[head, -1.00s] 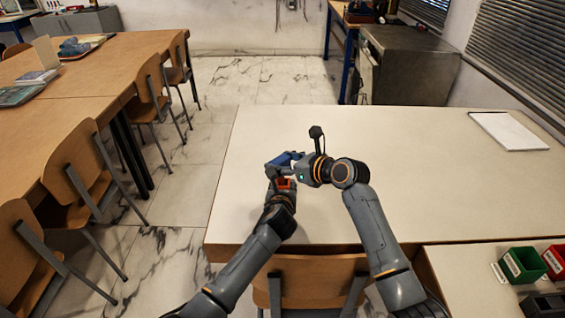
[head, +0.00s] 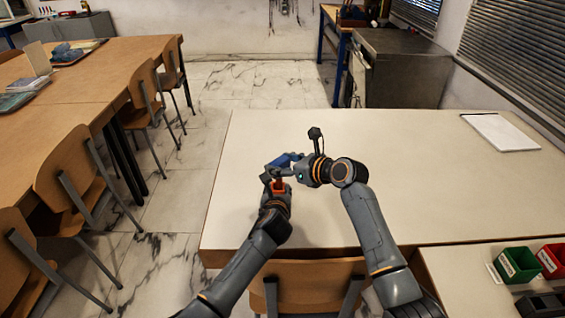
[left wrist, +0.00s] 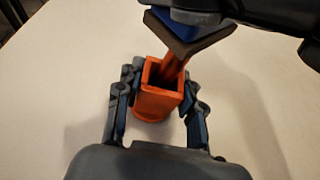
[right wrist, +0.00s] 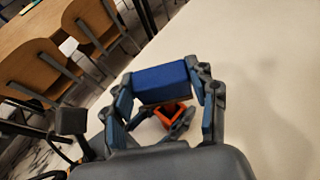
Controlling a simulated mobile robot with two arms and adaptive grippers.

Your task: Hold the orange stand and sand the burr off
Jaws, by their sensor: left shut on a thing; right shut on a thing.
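The orange stand (head: 279,187) is upright near the white table's left front part. In the left wrist view the stand (left wrist: 157,103) is a hollow box with a narrow upright piece rising from it. My left gripper (left wrist: 157,108) is shut on its sides. My right gripper (right wrist: 165,88) is shut on a blue block (right wrist: 162,83), which also shows in the head view (head: 281,162). The block's brown underside (left wrist: 187,38) is over the upright piece's top end. I cannot tell whether they touch. The burr is not visible, perhaps hidden by the block.
The white table (head: 430,195) is clear to the right, apart from a white pad (head: 500,132) at far right. A chair (head: 310,285) stands at the front edge. Green (head: 518,265) and red (head: 552,260) bins are at lower right.

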